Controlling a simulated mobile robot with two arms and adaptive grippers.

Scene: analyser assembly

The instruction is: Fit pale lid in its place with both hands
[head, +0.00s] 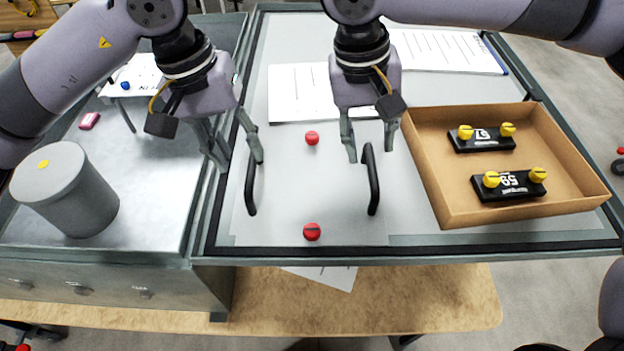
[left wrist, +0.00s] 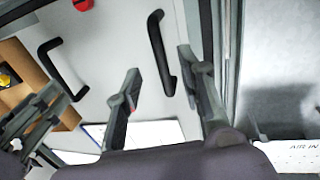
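The pale lid (head: 320,185) is a flat light panel with two black upright handles and two red knobs (head: 312,138) (head: 311,231). It lies at the front left of the framed top, near the black-edged border; I cannot tell whether it sits flush. My left gripper (head: 240,162) is open, its fingers on either side of the left handle (head: 250,190). In the left wrist view this handle (left wrist: 161,50) shows between the spread fingers. My right gripper (head: 371,153) is open around the far end of the right handle (head: 373,185). Contact is not clear.
A cardboard box (head: 430,180) with two black numbered parts with yellow knobs stands at the right. A grey cylinder (head: 70,190) stands on the metal cabinet at the left. Printed sheets (head: 300,90) lie behind the lid. A wooden surface (head: 430,300) is below in front.

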